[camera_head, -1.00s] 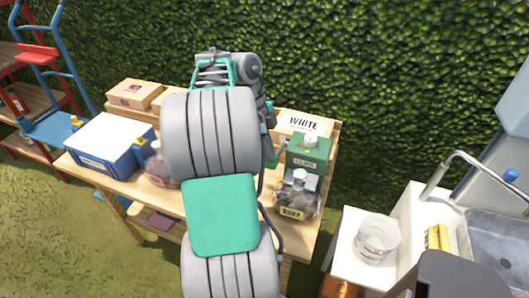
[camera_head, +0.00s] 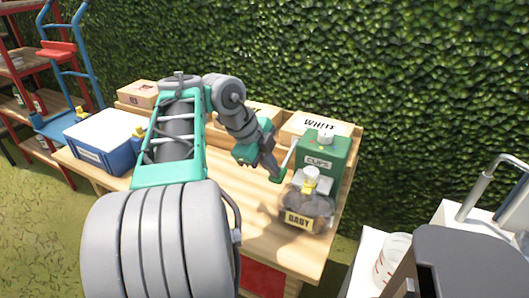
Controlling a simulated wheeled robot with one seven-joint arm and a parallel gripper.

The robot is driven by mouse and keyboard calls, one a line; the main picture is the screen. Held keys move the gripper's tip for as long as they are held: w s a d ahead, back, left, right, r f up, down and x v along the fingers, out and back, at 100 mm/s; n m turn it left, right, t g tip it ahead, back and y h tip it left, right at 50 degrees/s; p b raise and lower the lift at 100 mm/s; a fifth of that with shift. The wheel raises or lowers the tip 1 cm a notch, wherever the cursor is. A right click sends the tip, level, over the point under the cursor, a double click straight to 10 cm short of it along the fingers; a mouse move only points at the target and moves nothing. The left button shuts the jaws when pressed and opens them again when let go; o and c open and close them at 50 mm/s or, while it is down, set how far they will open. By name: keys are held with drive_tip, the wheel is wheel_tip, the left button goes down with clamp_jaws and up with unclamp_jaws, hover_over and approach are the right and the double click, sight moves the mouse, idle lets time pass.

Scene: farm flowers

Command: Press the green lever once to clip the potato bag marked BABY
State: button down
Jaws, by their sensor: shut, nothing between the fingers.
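The potato bag marked BABY (camera_head: 298,219) stands upright on the bench at the front of the green CLIPS box (camera_head: 326,157). The lever (camera_head: 288,160) is a pale rod on the box's left side, slanting down to a green end at bag-neck height. My gripper (camera_head: 273,172) is shut and empty, pointing down at the lever's green end. It looks close to or touching it; contact cannot be told. My arm hides part of the bench.
The wooden bench (camera_head: 255,212) is clear left of the bag. A box marked WHITE (camera_head: 319,124) and other boxes stand along its back. A blue crate with a white top (camera_head: 103,142) is at left. A clear measuring jug (camera_head: 391,258) stands on a separate stand at right.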

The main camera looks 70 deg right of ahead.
drive_tip(key=shift+a+f, duration=0.1)
drive_tip(key=shift+f, duration=0.25)
drive_tip(key=shift+r, duration=0.1)
drive_tip(key=s+p+v, duration=0.1)
drive_tip(key=p+v, duration=0.6)
drive_tip(key=v, duration=0.7)
drive_tip(key=shift+a+p, duration=0.3)
drive_tip(key=shift+p, duration=0.1)
